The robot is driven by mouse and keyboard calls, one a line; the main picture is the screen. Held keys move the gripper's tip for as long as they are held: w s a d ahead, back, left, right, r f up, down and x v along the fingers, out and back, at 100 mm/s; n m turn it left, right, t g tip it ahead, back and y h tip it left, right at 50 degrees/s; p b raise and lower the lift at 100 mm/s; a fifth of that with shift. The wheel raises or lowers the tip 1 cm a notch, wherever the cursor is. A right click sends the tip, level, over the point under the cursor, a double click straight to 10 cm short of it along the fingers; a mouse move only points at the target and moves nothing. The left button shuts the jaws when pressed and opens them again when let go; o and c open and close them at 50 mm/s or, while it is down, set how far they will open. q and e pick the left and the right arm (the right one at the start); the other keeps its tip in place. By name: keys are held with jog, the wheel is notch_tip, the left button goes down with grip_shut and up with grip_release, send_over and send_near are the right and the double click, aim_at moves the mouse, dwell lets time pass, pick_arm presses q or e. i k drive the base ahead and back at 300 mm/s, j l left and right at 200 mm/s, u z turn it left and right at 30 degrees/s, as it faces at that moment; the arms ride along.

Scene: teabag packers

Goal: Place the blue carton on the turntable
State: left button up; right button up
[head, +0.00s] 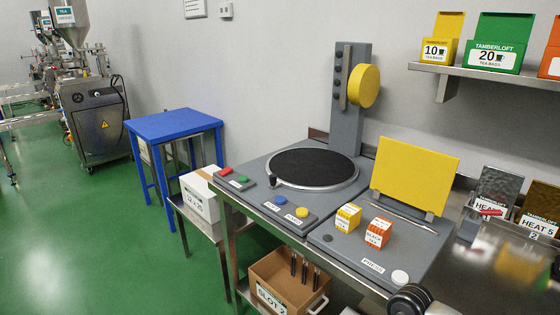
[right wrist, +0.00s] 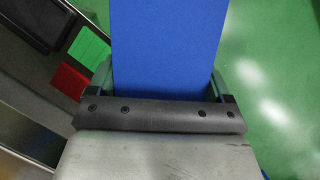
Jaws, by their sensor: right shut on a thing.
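The blue carton (right wrist: 168,45) fills the top middle of the right wrist view as a plain blue face. My right gripper (right wrist: 160,84) is shut on it, with a finger at each side. The carton's far end is cut off by the frame edge. Neither the carton nor my right gripper shows in the head view. The turntable (head: 312,168) is a black disc with a pale rim on the grey bench in the head view, and nothing stands on it. My left gripper is not in view.
A grey column with a yellow disc (head: 364,86) rises behind the turntable. A yellow panel (head: 415,172) stands to its right. A small yellow carton (head: 348,216) and an orange one (head: 379,232) stand in front of the panel. A blue table (head: 174,124) is at the left.

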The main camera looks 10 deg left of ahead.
aim_at(312, 163)
jog(key=i+j+u, duration=0.3)
jog(key=u, duration=0.15)
jog(key=i+j+u, duration=0.6)
jog(key=i+u, duration=0.2)
jog(key=u, duration=0.15)
jog(key=i+j+z, duration=0.2)
jog(key=i, duration=0.25)
jog(key=i+j+z, duration=0.15)
jog(key=i, duration=0.25)
jog(key=i+j+z, duration=0.2)
jog(key=i, duration=0.25)
